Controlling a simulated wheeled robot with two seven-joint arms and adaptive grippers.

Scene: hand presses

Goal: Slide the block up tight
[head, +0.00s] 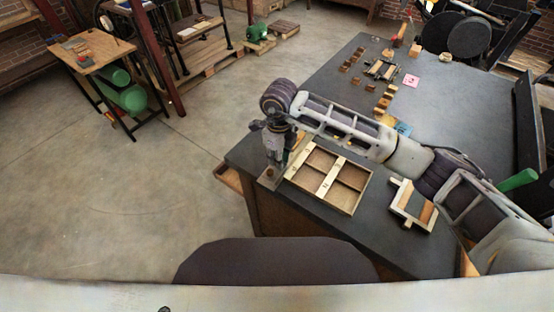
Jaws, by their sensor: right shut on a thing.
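My right gripper (272,160) reaches down at the table's near left corner, left of a wooden tray with compartments (350,208). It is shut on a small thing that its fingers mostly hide. Just below the fingers is a small dark piece with a brown patch (269,178); I cannot tell whether it is the held thing. A pale wooden frame (397,207) lies to the right, with a brown wooden block (426,212) inside at its right side. I cannot tell for certain which piece is the task's block. My left gripper is not in view.
The dark table (330,90) carries a row of small wooden blocks (381,105), a pink card (412,81) and a blue card (403,128) farther back. My right arm crosses above the table. A side bench (92,50) stands far left; the floor between is clear.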

